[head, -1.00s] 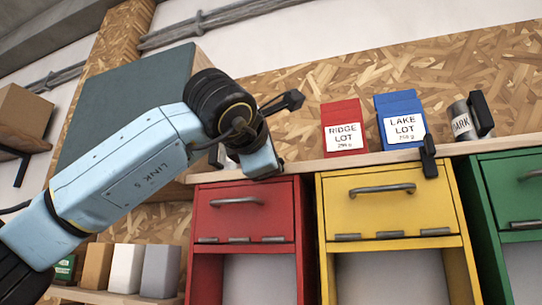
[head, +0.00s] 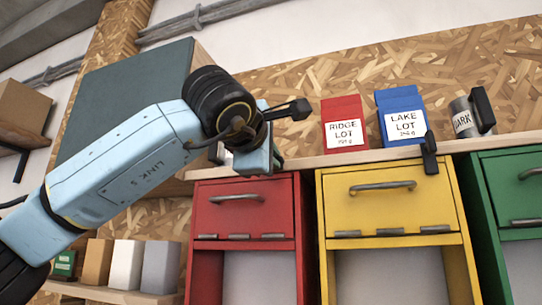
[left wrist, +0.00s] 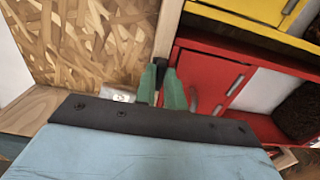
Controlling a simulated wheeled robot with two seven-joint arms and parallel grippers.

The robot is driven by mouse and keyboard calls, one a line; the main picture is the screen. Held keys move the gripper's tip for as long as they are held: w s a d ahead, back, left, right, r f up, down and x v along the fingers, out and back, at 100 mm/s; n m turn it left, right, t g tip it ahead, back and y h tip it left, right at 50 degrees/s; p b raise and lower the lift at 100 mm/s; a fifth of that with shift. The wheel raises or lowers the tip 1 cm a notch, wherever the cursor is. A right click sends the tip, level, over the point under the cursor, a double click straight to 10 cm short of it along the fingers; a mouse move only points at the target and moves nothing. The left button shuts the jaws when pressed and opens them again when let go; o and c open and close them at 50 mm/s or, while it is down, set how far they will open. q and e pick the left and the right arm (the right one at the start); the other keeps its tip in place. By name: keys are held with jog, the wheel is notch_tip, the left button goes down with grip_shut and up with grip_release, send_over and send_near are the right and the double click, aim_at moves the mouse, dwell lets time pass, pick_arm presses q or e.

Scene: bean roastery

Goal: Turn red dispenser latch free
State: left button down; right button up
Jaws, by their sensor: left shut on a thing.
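The red dispenser (head: 243,212) hangs under the shelf edge, with its front flap and grey handle (head: 237,199) down. My left gripper (head: 279,160) is at its top right, over the shelf edge; the wrist hides most of the fingers in the head view. In the left wrist view the green fingertips (left wrist: 162,84) are shut on a small black piece (left wrist: 160,68), which looks like the red dispenser's latch. Most of it is hidden between the fingers, so its angle cannot be told. The red dispenser (left wrist: 205,68) also shows there. My right gripper is not in view.
The yellow dispenser (head: 391,202) stands to the right, with a black latch (head: 430,153) hanging at its top edge. The green dispenser (head: 512,185) is farther right. A red bag (head: 342,109), a blue bag (head: 400,100) and a can (head: 462,117) stand on the shelf.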

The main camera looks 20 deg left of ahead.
pick_arm(q)
jog(key=c, duration=1.5)
grip_release()
jog(key=s+b, duration=0.2)
jog(key=s, duration=0.4)
jog(key=s+b, duration=0.3)
jog(key=s, duration=0.4)
jog(key=shift+s+a, duration=0.2)
jog(key=shift+s, duration=0.05)
